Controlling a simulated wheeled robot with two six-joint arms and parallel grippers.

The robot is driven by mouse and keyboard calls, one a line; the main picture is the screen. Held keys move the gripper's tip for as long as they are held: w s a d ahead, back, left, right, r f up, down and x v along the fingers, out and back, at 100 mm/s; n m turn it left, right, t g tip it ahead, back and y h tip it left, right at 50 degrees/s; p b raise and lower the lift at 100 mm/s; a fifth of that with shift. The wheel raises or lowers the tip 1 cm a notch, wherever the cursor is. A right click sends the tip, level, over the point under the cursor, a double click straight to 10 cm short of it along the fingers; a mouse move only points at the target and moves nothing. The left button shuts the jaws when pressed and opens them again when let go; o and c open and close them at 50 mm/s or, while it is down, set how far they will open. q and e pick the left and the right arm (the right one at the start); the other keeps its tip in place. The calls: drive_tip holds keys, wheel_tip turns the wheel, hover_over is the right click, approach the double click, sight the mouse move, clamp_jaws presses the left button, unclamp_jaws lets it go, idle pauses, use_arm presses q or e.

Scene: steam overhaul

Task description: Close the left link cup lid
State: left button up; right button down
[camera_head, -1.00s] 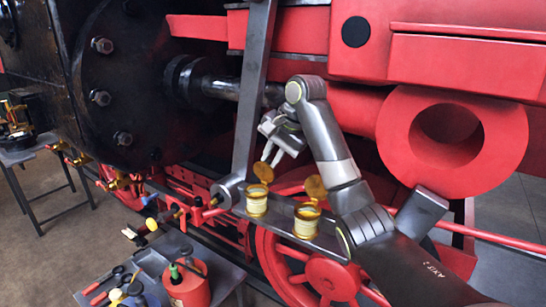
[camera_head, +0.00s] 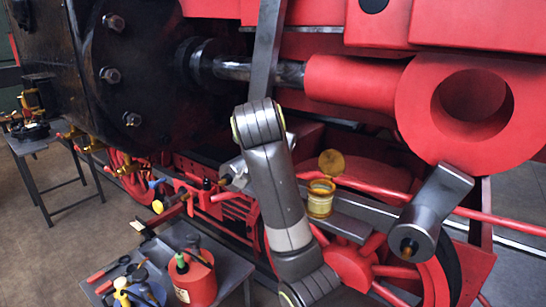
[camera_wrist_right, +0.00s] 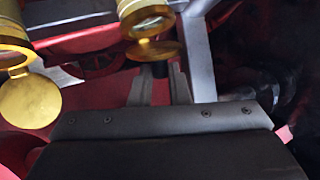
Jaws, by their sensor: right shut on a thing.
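The left link cup (camera_wrist_right: 147,14) is a brass cup that shows upside down at the top of the right wrist view. Its round brass lid (camera_wrist_right: 153,48) is seen nearly edge-on, at a slant to the cup's rim. My right gripper's fingers (camera_wrist_right: 161,80) are at the lid's edge and shut on it; a small dark piece shows between them. In the head view, my right arm hides this cup, its lid and the fingertips. The right link cup (camera_head: 320,200) stands on the link with its lid (camera_head: 331,162) raised open. My left gripper is not in view.
A grey sloping lever (camera_head: 268,60) rises behind my right arm. Red rods and a large red ring (camera_head: 470,110) lie to the right. A side table holds a red can (camera_head: 193,280) and tools. Another table (camera_head: 45,142) stands at the far left.

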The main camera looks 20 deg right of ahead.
drive_tip(key=shift+s+a+f+n+t+h+b, duration=0.3)
drive_tip(key=shift+f+t+h+b, duration=0.4)
drive_tip(key=shift+b, duration=1.2)
drive_tip(key=shift+s+a+f+n+t+h+b, duration=0.35)
drive_tip(key=shift+t+b, duration=0.55)
drive_tip(key=shift+b, duration=0.95)
drive_tip(key=shift+s+a+f+n+t+h+b, duration=0.15)
drive_tip(key=shift+a+f+n+t+h+b, duration=0.45)
drive_tip(key=shift+b, duration=1.3)
drive_tip(key=shift+d, duration=0.25)
drive_tip(key=c, duration=1.4)
unclamp_jaws()
drive_tip(key=shift+w+f, duration=0.1)
drive_tip(key=shift+o, duration=0.2)
